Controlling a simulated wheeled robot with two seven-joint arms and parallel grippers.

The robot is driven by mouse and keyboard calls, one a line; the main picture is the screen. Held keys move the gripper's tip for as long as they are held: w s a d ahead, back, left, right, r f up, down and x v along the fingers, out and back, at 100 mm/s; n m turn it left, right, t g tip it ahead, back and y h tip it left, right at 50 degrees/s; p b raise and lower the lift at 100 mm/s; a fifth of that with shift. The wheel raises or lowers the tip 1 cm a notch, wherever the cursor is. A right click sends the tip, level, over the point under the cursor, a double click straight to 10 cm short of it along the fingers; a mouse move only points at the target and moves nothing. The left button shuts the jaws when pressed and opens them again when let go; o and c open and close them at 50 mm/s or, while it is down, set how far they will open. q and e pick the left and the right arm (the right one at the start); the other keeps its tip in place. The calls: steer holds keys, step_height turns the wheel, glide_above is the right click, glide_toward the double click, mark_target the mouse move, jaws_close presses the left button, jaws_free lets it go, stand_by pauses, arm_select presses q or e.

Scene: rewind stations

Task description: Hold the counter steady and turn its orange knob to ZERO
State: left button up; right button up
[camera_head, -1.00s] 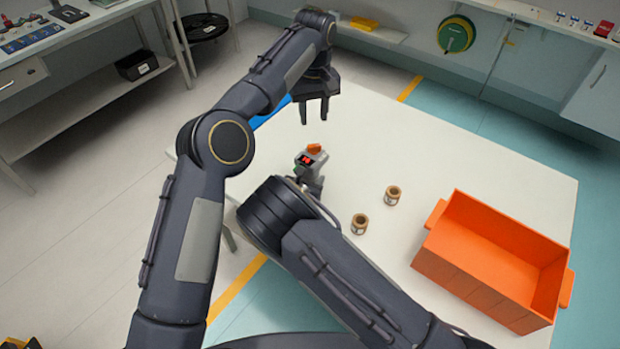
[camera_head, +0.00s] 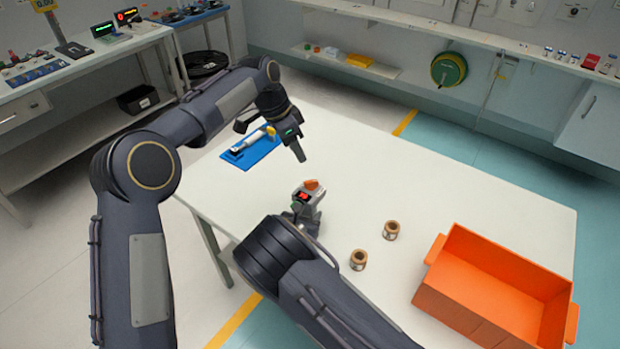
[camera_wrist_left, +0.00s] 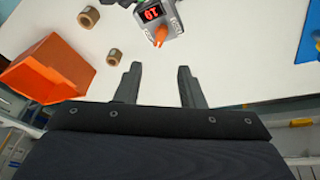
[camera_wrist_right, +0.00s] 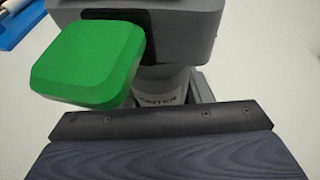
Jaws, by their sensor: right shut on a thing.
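The counter (camera_head: 303,205) stands on the table, a grey body with a red lit display and an orange knob (camera_head: 312,184) on top. The left wrist view shows the counter (camera_wrist_left: 172,20) beyond my fingers, its orange knob (camera_wrist_left: 160,36) facing me and red digits upside down. My left gripper (camera_wrist_left: 160,70) is open and empty, short of the knob, and shows above the table in the head view. My right gripper (camera_wrist_right: 165,95) is shut on the counter's neck. A large green button (camera_wrist_right: 90,60) and grey housing hide most of its fingers.
An orange crate (camera_head: 490,290) is at the table's right. A blue mat (camera_head: 250,152) with a tool lies at the far left.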

mark_target(312, 181)
arm_select(q)
steer(key=d+f+m, duration=0.1)
steer(key=f, duration=0.2)
steer(key=d+f+m, duration=0.1)
steer(key=f, duration=0.3)
steer(key=d+f+m, duration=0.1)
steer(key=f, duration=0.3)
steer(key=shift+w+d+h, duration=0.2)
steer(key=shift+d+h, duration=0.1)
steer(key=shift+c, duration=0.2)
jaws_close()
